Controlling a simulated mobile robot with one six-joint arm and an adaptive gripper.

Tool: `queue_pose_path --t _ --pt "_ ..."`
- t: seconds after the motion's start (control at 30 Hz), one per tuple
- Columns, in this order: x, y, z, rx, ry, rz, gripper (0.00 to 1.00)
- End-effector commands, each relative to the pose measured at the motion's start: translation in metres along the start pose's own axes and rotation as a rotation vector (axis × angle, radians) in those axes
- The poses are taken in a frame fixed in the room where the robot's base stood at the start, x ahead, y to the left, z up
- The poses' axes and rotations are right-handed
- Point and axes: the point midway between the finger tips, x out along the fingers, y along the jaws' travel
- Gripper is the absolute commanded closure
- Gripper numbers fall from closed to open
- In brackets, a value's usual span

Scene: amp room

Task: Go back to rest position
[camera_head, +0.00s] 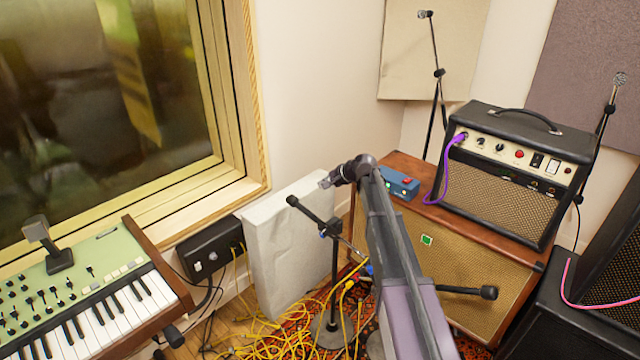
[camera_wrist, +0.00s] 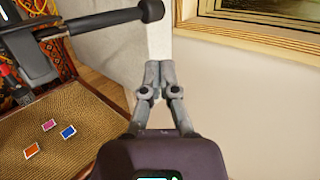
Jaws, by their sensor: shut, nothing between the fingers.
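My arm reaches up from the bottom of the head view, and my gripper (camera_head: 326,182) sits at its far end, pointing left. It is in the air in front of the white wall, above a white panel and left of the wooden amp cabinet. In the wrist view my gripper (camera_wrist: 158,72) has its two grey fingers together, with nothing between them. No object is in contact with the fingers in either view.
A black mic stand (camera_head: 334,262) stands close beside my arm. An amp head (camera_head: 515,165) and blue pedal (camera_head: 399,184) sit on the cabinet (camera_head: 470,262). A keyboard (camera_head: 95,290) is at left. Yellow cables (camera_head: 285,335) cover the floor. A window frame (camera_wrist: 270,30) shows upper right.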

Motion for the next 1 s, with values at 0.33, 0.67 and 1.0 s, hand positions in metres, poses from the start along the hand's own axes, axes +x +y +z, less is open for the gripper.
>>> queue_pose_path --t 0.33,0.67,1.0 --pt "0.0 0.0 0.001 -0.001 -0.001 0.0 1.0" --pt "-0.023 0.046 0.043 -0.122 -0.008 0.126 1.0" --pt "-0.098 0.168 0.139 -0.425 -0.07 0.494 1.0"
